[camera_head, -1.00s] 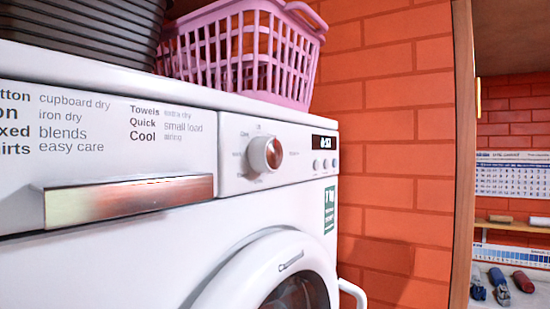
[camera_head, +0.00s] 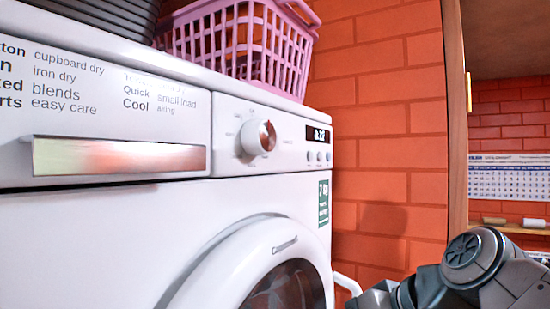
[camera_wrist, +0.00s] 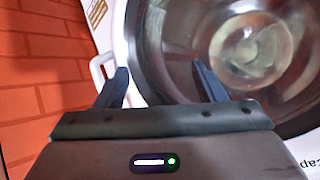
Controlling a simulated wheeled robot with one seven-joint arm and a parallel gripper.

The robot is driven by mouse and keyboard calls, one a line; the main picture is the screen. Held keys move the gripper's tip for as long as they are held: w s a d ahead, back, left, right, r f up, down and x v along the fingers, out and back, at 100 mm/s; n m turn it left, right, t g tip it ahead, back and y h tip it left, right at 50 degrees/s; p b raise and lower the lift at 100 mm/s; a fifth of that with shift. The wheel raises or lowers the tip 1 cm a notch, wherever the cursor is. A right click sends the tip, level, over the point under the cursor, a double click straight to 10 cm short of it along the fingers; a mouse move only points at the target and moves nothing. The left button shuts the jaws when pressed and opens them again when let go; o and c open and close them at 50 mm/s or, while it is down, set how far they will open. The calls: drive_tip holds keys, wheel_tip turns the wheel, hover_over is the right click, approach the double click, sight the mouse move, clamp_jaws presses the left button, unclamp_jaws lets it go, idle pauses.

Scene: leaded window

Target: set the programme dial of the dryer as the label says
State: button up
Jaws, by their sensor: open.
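The white dryer (camera_head: 110,240) fills the left and middle of the head view. A printed label (camera_head: 95,80) on the drawer front lists programmes such as "cupboard dry", "iron dry", "blends", "easy care", "Quick small load" and "Cool airing". In the wrist view my gripper (camera_wrist: 162,88) is open and empty, its two dark fingers apart in front of the round door (camera_wrist: 245,55). The dial is outside the wrist view.
A pink basket (camera_head: 240,45) and a dark ribbed basket (camera_head: 105,15) stand on the dryer. A small display (camera_head: 318,134) and buttons are right of the dial. The white door handle (camera_wrist: 100,72) sticks out. An orange brick wall (camera_head: 385,130) stands close at right.

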wheel_tip(320, 180, up, 16)
drive_tip(key=s+n+t+y+b, duration=0.2)
drive_tip(key=n+t+y, duration=0.1)
drive_tip(key=n+y, duration=0.1)
drive_tip(key=n+y+b, duration=0.2)
drive_tip(key=n+y, duration=0.2)
drive_tip(key=n, duration=0.3)
approach(268, 138)
drive_tip(key=shift+t, duration=0.4)
drive_tip(key=p+x, duration=0.1)
drive_tip(key=x, duration=0.3)
drive_tip(key=p+x, duration=0.2)
drive_tip(key=x, duration=0.2)
drive_tip(key=shift+a+f, duration=0.2)
drive_tip(key=shift+a, duration=0.15)
drive_tip(key=c, duration=1)
